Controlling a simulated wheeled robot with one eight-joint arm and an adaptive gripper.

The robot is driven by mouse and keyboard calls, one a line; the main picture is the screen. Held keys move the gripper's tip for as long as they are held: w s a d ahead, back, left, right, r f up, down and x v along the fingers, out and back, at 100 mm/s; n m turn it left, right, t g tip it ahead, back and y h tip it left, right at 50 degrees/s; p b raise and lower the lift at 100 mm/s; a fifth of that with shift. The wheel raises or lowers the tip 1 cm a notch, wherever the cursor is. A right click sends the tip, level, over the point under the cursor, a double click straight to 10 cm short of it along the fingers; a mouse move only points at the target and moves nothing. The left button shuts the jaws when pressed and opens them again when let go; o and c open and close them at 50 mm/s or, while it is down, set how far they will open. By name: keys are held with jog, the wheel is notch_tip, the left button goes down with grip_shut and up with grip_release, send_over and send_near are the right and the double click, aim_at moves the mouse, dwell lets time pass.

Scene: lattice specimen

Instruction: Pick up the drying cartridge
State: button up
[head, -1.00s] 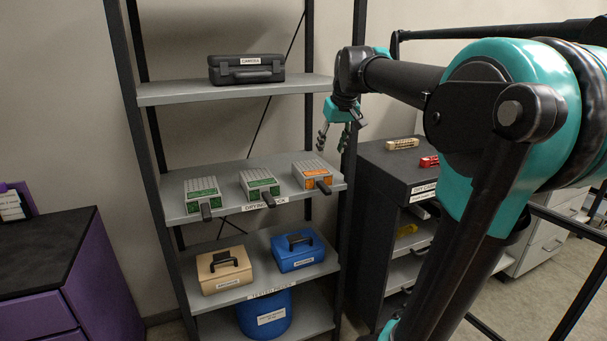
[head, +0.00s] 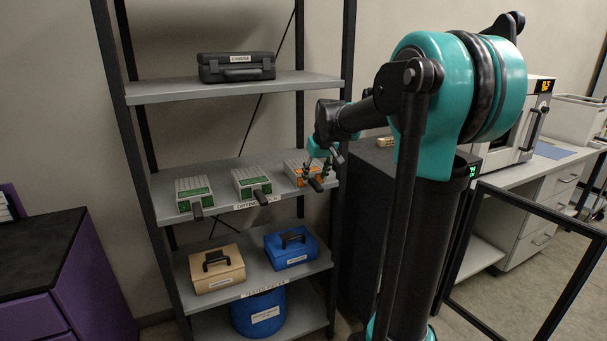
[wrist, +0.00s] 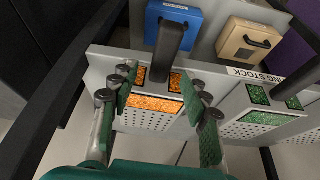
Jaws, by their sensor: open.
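Three drying cartridges with grey perforated bodies and dark handles stand in a row on the middle shelf. The left one (head: 194,187) and the middle one (head: 251,179) have green windows; the right one (head: 296,172) has orange windows. My gripper (head: 318,170) is at the orange cartridge and partly hides it in the head view. In the wrist view, my open gripper (wrist: 160,84) has a finger on each side of the orange cartridge (wrist: 152,104), near its dark handle (wrist: 173,50). I cannot tell whether the fingers touch it. A green cartridge (wrist: 262,118) shows at right there.
The shelf edge (head: 226,207) carries a stock label. Below are a tan case (head: 216,270) and a blue case (head: 291,252), with a blue drum (head: 258,315) underneath. A black camera case (head: 236,68) sits above. A dark rack post (head: 342,110) stands close to my arm.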

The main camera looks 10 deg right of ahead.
jog(key=shift+x, duration=0.95)
grip_shut()
